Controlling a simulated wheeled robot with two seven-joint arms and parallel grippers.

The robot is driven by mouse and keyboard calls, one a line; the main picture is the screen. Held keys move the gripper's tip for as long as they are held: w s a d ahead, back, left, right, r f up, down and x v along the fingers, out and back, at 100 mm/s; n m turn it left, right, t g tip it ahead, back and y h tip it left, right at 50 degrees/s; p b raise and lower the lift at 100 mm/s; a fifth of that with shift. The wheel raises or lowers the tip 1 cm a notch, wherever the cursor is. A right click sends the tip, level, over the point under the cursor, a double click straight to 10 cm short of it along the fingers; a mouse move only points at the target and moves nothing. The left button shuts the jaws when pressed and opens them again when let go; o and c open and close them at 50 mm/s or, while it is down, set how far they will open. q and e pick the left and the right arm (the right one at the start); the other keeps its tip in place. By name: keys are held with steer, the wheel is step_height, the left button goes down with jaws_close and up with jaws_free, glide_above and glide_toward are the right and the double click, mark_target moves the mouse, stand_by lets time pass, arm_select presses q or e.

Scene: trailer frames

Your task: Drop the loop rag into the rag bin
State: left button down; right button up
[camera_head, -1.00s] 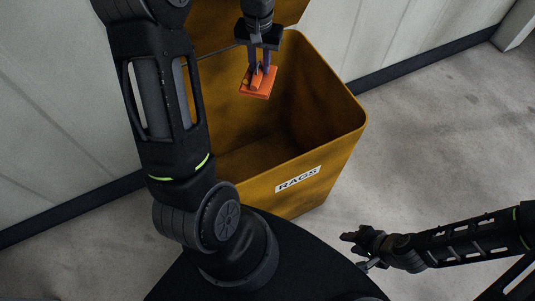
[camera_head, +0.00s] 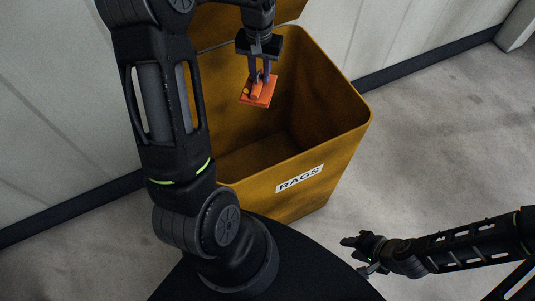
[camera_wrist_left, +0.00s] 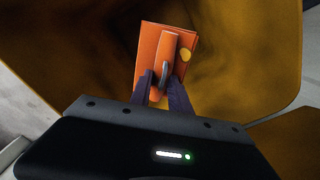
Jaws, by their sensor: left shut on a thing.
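The loop rag is a flat orange piece (camera_head: 262,98) with a raised roll or loop on it; it also shows in the left wrist view (camera_wrist_left: 150,48). My left gripper (camera_head: 259,82) is shut on it, its dark fingers (camera_wrist_left: 166,82) on the raised part. The rag bin (camera_head: 300,188) is a tall yellow-brown open bin with a "RAGS" label on its front. The gripper and rag hang over the bin's opening, apart from its walls as far as I can see. My right gripper (camera_head: 358,245) is low at the right, away from the bin; its fingers are too small to judge.
The bin's raised lid or back panel (camera_head: 215,25) stands behind the opening. A pale panelled wall (camera_head: 50,100) with a dark skirting strip runs behind the bin. Grey floor (camera_head: 450,120) to the right is clear.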

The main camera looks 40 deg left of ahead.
arm_select(q)
steer(key=c, duration=1.1)
jaws_free()
steer(key=shift+c, duration=0.2)
step_height(320, 180, up, 8)
steer(key=shift+f, duration=0.1)
